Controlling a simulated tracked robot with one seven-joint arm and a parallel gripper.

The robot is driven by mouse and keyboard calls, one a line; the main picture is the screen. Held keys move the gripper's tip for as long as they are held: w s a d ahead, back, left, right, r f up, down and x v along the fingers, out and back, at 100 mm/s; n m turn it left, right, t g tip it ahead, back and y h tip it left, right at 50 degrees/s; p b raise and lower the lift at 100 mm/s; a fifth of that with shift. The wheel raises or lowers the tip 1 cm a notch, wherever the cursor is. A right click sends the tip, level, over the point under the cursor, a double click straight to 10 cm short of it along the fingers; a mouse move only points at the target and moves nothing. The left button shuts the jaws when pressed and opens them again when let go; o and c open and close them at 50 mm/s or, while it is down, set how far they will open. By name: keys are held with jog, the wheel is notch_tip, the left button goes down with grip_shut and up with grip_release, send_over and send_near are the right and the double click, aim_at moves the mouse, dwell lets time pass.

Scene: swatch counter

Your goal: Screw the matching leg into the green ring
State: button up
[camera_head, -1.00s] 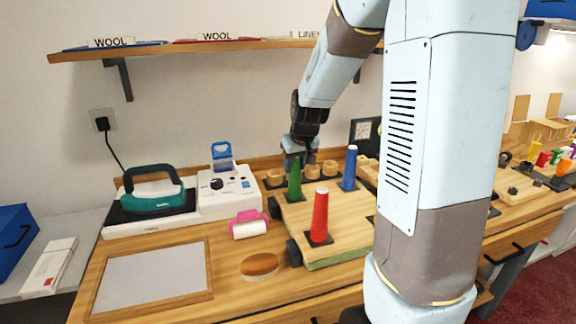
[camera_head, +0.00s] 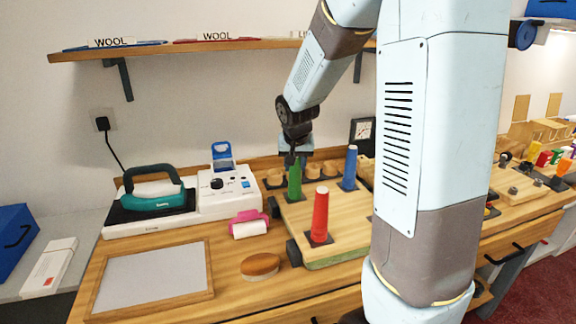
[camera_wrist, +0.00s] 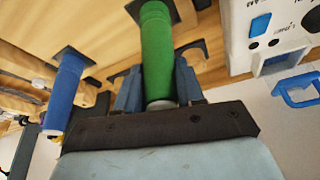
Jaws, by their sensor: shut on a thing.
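The green leg (camera_head: 294,184) stands upright on a dark square plate at the left back corner of a wooden board (camera_head: 345,235). My gripper (camera_head: 294,160) comes down from above and is shut on the upper part of this leg. In the wrist view, the green leg (camera_wrist: 156,45) runs between the two fingers of my gripper (camera_wrist: 157,80), with its pale top end near the palm. The leg's foot and any green ring around it are too small or hidden to tell. A red leg (camera_head: 320,215) and a blue leg (camera_head: 350,168) stand upright on other dark plates.
A white machine (camera_head: 228,192) and a teal iron (camera_head: 150,199) stand left of the board. A pink-and-white roll (camera_head: 249,224), an oval brush (camera_head: 260,265) and a framed pad (camera_head: 155,276) lie in front of them. A shelf (camera_head: 210,47) hangs above. My arm hides the board's right side.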

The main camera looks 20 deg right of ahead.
jog(key=o, duration=0.8)
jog(key=shift+n+y, duration=0.7)
jog(key=shift+n, duration=0.9)
jog(key=shift+n+y, duration=0.7)
jog(key=shift+n, duration=1.3)
jog(key=n+g+y, duration=0.1)
jog(key=n, duration=0.3)
jog(key=n+g+y, duration=0.1)
jog(key=n, duration=0.2)
jog(key=shift+n, duration=0.3)
jog(key=shift+c, duration=0.2)
